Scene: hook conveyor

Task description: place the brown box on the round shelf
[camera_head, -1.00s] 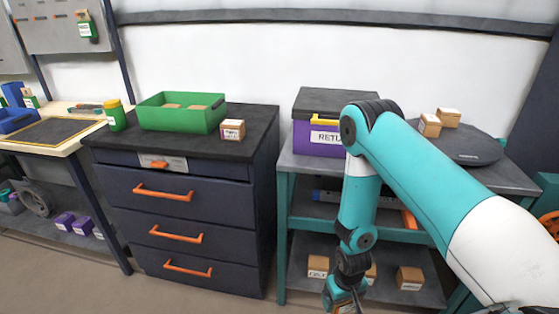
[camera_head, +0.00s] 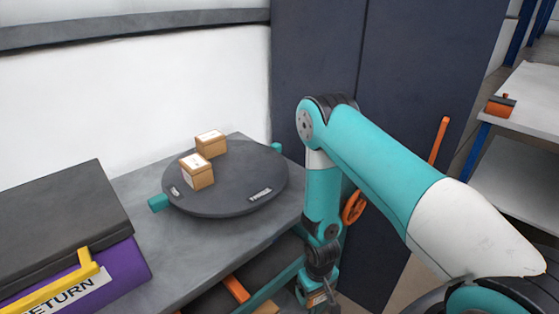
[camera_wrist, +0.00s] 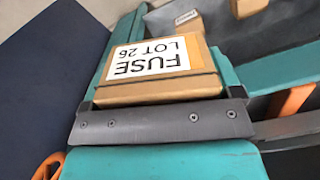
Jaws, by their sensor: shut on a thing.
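The round shelf (camera_head: 225,208) is a dark grey disc lying on a grey bench top. Two small brown boxes with white labels stand on it towards its left and back, one (camera_head: 197,172) in front of the other (camera_head: 211,143). My gripper (camera_head: 318,300) hangs low at the bottom of the head view, right of and below the bench top. It is shut on a brown box (camera_wrist: 150,92), whose white label reads FUSE LOT 26 in the wrist view. In the head view this box is small and partly hidden by the gripper.
A purple case (camera_head: 125,262) with a dark lid and yellow handle stands on the bench, left of the round shelf. A dark cabinet (camera_head: 410,90) stands behind my arm. A lower shelf with brown boxes (camera_wrist: 176,18) shows beside the held box. The round shelf's right part is bare.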

